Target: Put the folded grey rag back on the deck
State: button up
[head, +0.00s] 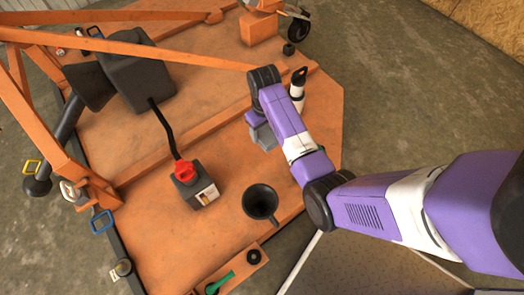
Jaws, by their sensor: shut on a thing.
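My gripper (260,127) is at the end of my purple and white arm, over the right part of the orange deck (225,155). The gripper is shut on the folded grey rag (265,138), a small grey piece just below the purple wrist. My wrist hides the fingertips and part of the rag. I cannot tell whether the rag touches the deck or hangs a little above it.
A white and black bottle (297,88) stands just right of my wrist. A black funnel (260,203) and a red-capped can (194,186) are nearer. Orange beams (130,50) and a black seat-like block (137,72) stand left. Bare deck lies between can and gripper.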

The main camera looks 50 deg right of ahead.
aim_at(264, 153)
notch_tip(264, 153, down, 13)
jog(key=b, duration=0.5)
jog(key=shift+f, duration=0.1)
jog(key=shift+f, duration=0.2)
jog(key=o, duration=1.3)
notch_tip(264, 153, up, 12)
jog(key=p, duration=0.5)
jog(key=shift+r, duration=0.2)
